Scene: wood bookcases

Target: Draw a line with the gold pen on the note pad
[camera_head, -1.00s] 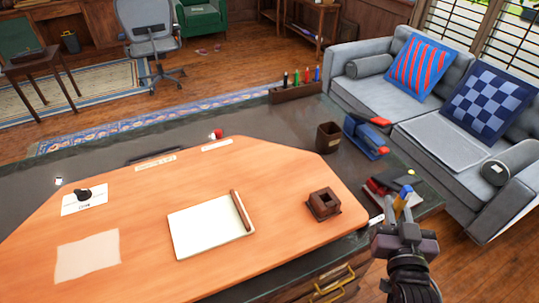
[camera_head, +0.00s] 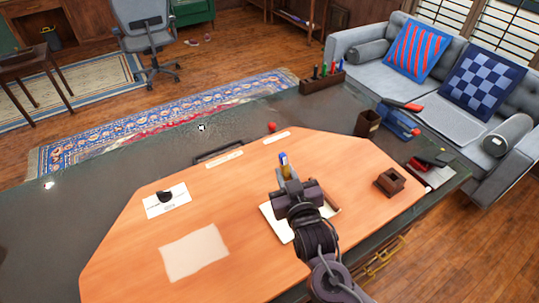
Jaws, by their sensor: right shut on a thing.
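My right gripper (camera_head: 288,184) is over the orange desk mat, shut on a slim gold pen (camera_head: 284,170) with a blue part at its top end. The pen stands roughly upright in the jaws; its lower end is hidden. The white note pad (camera_head: 274,224) lies flat on the mat, largely covered by my gripper and arm, so I cannot tell whether the pen touches it. A brown stick-like thing (camera_head: 331,201) lies at the pad's right edge. My left gripper is not in view.
A square brown holder (camera_head: 389,181) stands right of the pad. A brown cup (camera_head: 367,123), a blue stapler-like thing (camera_head: 401,122) and a rack of coloured pens (camera_head: 322,80) stand farther back. A pale sheet (camera_head: 194,252) and a white card (camera_head: 167,201) lie left.

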